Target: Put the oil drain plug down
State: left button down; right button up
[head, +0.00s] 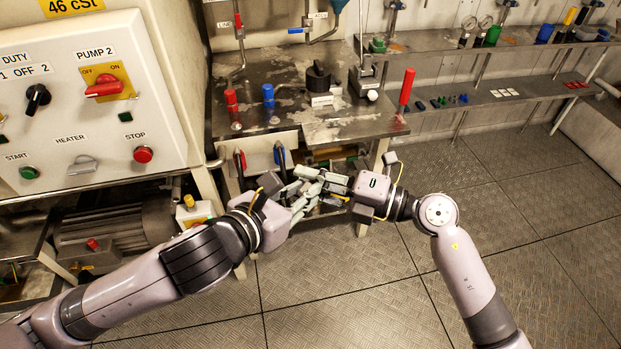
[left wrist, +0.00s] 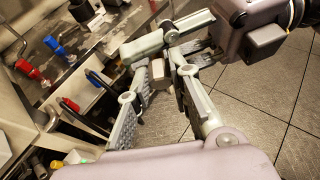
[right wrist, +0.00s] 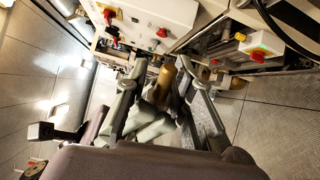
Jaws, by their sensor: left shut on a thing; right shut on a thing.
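My left gripper (head: 305,192) and my right gripper (head: 335,190) meet with fingers interlaced in front of the steel bench, above the floor. In the right wrist view, a brass-coloured piece (right wrist: 164,82), seemingly the oil drain plug, sits between the fingers of my right gripper (right wrist: 160,85). The left gripper's pale fingers cross just behind it. In the left wrist view, a small brownish block (left wrist: 160,74) shows between the fingers of my left gripper (left wrist: 157,95), with the right gripper's fingers across it. Both grippers look closed around this spot. The fingers hide most of the plug.
The steel bench (head: 335,125) behind the grippers carries red and blue handles and a black knob. A control cabinet (head: 90,100) stands at the left. A long shelf (head: 480,103) with small parts runs along the back right. The floor plates (head: 500,220) at the right are clear.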

jog(key=shift+f, duration=0.15)
grip_shut()
jog(key=o, duration=0.7)
grip_release()
